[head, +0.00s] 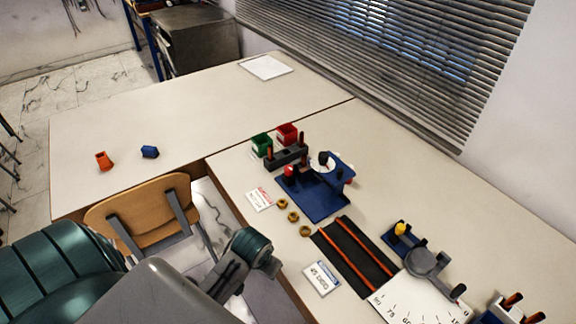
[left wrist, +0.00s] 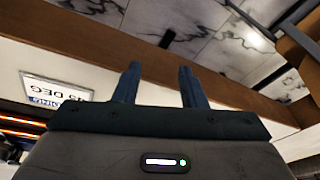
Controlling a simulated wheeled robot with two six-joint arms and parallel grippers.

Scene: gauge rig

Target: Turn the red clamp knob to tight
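The red clamp knob (head: 289,171) appears to be the small red round piece at the left of the blue fixture (head: 312,200), below a dark bar with upright pins. Its pointing direction is too small to tell. My left arm's wrist (head: 250,247) hangs over the table's front edge, in front of and left of the fixture, well apart from the knob. In the left wrist view my left gripper (left wrist: 158,82) has its two fingers spread with nothing between them. The knob is not in that view. My right gripper is in neither view.
A card (head: 321,278) lies near the front edge; it also shows in the left wrist view (left wrist: 58,90). Several brass nuts (head: 293,217), a red-lettered card (head: 259,199), a black mat (head: 355,255) and a dial plate (head: 420,302) surround the fixture. Green (head: 262,143) and red (head: 287,133) bins stand behind.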

